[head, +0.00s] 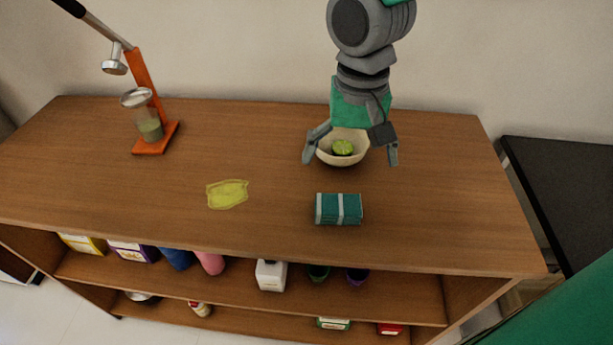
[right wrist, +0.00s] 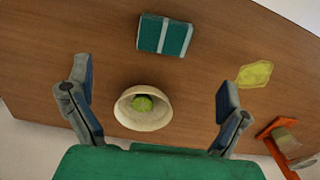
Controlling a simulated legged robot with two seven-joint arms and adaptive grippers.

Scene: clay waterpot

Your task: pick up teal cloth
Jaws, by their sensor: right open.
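The teal cloth (head: 338,209) is a folded block with pale stripes, lying on the wooden table near its front edge. It also shows in the right wrist view (right wrist: 164,36), at the top middle, beyond the fingers. My right gripper (head: 350,156) is open, with its fingers spread on either side of a cream bowl (head: 343,160); in the head view it is behind the cloth and apart from it. In the right wrist view the gripper (right wrist: 155,92) has nothing between its fingers but a view down onto the bowl and table. My left gripper is not in view.
A green lime half (head: 343,147) lies in the bowl. A flat yellow cloth-like piece (head: 228,194) lies left of the teal cloth. An orange press (head: 146,100) with a glass stands at the back left. Shelves below hold several containers. The table right of the cloth is clear.

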